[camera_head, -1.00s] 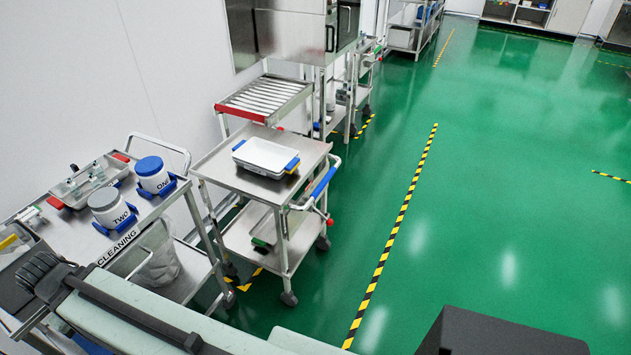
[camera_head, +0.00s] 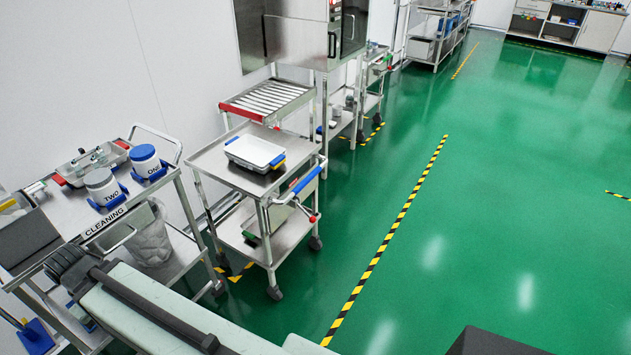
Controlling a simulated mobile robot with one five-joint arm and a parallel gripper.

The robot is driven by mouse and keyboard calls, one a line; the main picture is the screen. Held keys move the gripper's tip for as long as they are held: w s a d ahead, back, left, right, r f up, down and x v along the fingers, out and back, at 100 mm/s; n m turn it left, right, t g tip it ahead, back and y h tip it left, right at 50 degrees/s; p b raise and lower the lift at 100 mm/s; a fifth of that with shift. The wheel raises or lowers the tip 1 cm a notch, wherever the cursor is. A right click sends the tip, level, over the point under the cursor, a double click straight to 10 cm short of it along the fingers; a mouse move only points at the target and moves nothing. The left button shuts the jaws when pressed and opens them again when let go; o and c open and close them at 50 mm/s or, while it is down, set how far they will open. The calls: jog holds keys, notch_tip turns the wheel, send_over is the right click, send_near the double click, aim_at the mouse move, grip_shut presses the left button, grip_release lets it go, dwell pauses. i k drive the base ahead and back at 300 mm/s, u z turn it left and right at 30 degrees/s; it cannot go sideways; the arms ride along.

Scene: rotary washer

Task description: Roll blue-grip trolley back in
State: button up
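The blue-grip trolley (camera_head: 225,163) is a two-shelf steel cart on castors, left of centre. Its push handle with a blue grip (camera_head: 306,180) is on the right side, with a small red knob (camera_head: 312,218) below. A white tray (camera_head: 255,151) with blue and yellow ends sits on its top shelf. The lower shelf (camera_head: 288,236) holds a partly hidden container. A red-ended roller rack (camera_head: 268,98) stands directly behind it, before the steel washer cabinet (camera_head: 300,40). I cannot tell whether trolley and rack touch.
A cleaning cart (camera_head: 66,222) with jars One (camera_head: 146,162) and Two (camera_head: 102,187) stands close on the trolley's left. Yellow-black tape (camera_head: 400,220) runs along the open green floor (camera_head: 500,200) to the right. More carts and shelves stand at the back.

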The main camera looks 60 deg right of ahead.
aim_at(288, 223)
jog(key=u, duration=0.15)
jog(key=i, duration=1)
jog(key=z, duration=0.05)
